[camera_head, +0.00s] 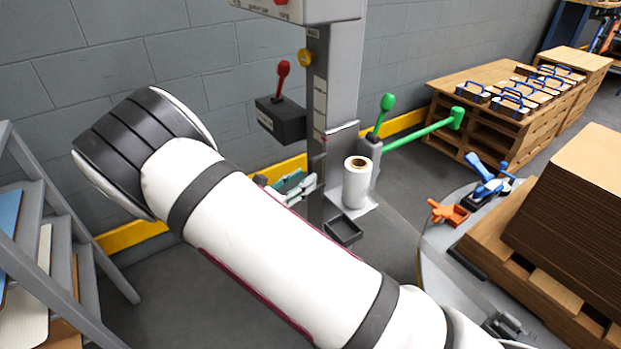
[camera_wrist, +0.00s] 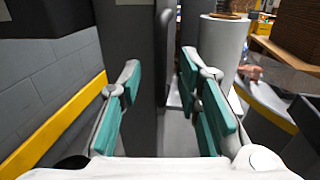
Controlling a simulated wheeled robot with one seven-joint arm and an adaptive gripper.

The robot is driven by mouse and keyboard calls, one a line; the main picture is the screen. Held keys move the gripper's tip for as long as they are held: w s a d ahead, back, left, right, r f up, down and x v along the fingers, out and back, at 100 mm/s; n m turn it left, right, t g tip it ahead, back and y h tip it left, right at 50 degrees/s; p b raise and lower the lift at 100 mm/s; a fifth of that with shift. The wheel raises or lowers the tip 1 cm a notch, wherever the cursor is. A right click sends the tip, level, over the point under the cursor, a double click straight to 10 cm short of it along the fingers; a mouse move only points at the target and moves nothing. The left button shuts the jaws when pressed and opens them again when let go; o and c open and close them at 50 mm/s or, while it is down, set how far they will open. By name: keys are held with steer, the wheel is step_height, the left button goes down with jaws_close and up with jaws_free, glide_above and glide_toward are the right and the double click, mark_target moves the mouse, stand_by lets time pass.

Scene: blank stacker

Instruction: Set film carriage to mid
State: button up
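The film carriage (camera_head: 366,152) is a grey bracket low on the grey mast (camera_head: 343,75), bearing a white film roll (camera_head: 357,186). A green-knobbed lever (camera_head: 386,104) stands up from it and a long green handle (camera_head: 425,132) reaches right. The roll also shows at upper right in the wrist view (camera_wrist: 222,48). My gripper (camera_head: 290,186) is left of the mast, partly hidden by my arm. In the wrist view its teal-padded fingers (camera_wrist: 160,85) are apart, with a narrow grey upright edge (camera_wrist: 166,55) showing between or beyond them. Contact cannot be told.
A red-knobbed lever (camera_head: 283,70) on a dark box and a yellow knob (camera_head: 305,57) sit higher on the mast. Stacked cardboard (camera_head: 575,200) on a pallet stands right, beside blue and orange clamps. A wall is behind.

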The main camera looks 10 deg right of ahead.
steer(key=shift+b+x, duration=0.4)
steer(key=shift+x, duration=1.45)
jaws_close()
